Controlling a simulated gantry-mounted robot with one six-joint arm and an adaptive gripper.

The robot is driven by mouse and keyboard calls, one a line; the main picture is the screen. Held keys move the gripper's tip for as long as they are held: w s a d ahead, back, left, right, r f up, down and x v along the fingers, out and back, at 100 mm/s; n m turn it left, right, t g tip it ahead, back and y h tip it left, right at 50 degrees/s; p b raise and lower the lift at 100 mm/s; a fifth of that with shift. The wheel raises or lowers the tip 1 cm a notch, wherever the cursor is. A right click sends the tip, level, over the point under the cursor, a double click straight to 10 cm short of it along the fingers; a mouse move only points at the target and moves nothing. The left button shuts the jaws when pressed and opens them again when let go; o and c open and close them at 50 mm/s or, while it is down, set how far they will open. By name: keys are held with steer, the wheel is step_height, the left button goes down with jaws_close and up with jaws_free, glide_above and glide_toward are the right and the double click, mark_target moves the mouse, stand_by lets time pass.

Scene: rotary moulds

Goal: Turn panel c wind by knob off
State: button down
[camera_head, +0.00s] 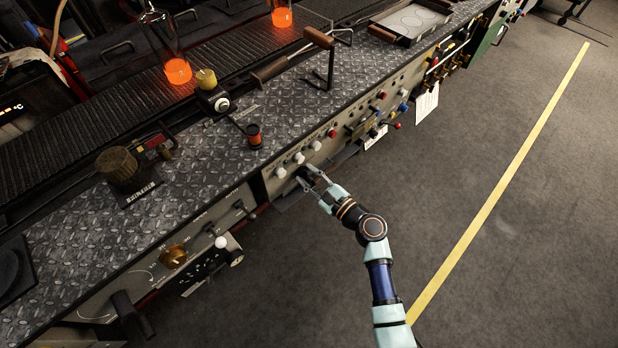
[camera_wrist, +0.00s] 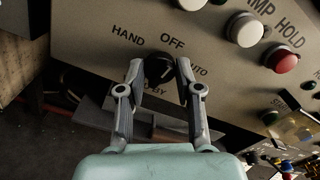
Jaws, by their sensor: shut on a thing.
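A round black knob (camera_wrist: 158,72) with a short white pointer mark sits on a grey control panel (camera_wrist: 100,30). Around it are the words HAND at upper left, OFF above, AUTO at right, partly covered, and STANDBY below, partly covered. My gripper (camera_wrist: 160,66) is shut on the knob, one finger on each side. In the head view my gripper (camera_head: 311,179) reaches the panel front below the white buttons; the knob is hard to make out there.
In the head view, levers and knobs (camera_head: 375,130) stick out farther along the bench. Open floor (camera_head: 480,220) with a yellow line lies to the right.

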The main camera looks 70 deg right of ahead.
steer(key=shift+f+n, duration=0.1)
steer(key=shift+n, duration=0.5)
steer(key=shift+b, duration=0.3)
steer(key=c, duration=0.8)
jaws_free()
steer(key=shift+o, duration=0.2)
steer(key=v, duration=1.2)
